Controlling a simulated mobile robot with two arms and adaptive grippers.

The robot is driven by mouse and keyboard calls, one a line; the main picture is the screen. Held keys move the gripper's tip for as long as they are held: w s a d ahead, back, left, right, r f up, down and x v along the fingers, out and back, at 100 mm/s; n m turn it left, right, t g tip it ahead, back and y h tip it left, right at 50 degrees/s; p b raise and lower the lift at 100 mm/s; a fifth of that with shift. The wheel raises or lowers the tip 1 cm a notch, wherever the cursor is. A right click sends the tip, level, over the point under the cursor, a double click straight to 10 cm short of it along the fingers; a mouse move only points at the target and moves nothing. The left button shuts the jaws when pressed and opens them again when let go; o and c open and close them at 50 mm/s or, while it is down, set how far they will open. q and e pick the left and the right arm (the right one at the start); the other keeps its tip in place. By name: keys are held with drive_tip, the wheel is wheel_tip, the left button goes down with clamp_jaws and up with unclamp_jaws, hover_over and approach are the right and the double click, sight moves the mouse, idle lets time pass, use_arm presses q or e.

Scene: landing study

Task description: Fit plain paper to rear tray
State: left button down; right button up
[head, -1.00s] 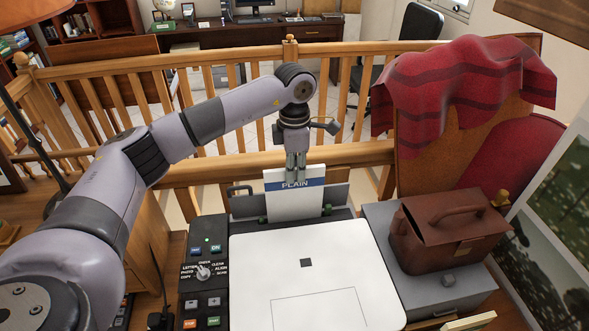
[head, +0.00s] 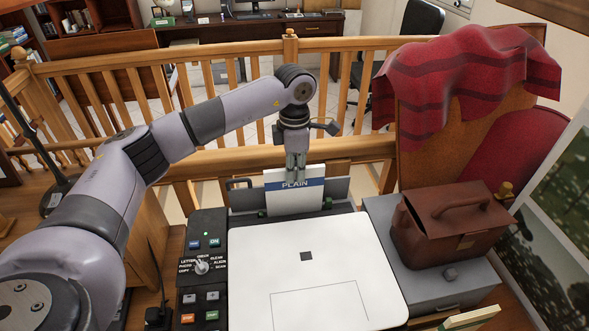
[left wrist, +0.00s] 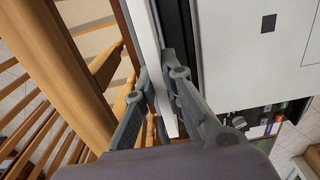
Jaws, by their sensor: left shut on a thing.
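The plain paper (head: 296,198) is a white stack with a blue band reading PLAIN. It stands upright at the rear tray (head: 338,193), the grey upright support at the back of the printer (head: 315,265). My left gripper (head: 295,176) points down and is shut on the paper's top edge. In the left wrist view the two fingers (left wrist: 158,105) are on either side of the white paper edge (left wrist: 150,40). The paper's lower edge is hidden behind the printer's rear, so I cannot tell how deep it sits. My right gripper is not in view.
A control panel with buttons and a dial (head: 203,265) is on the printer's left. A brown bag (head: 455,228) stands on a grey box (head: 440,287) at the right. A wooden railing (head: 350,148) runs behind. A red-draped chair (head: 460,90) is at back right.

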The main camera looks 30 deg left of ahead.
use_arm(q)
drive_tip(key=shift+f, duration=0.3)
idle(0.6)
drive_tip(key=c, duration=1.6)
unclamp_jaws()
drive_tip(key=shift+r, duration=0.1)
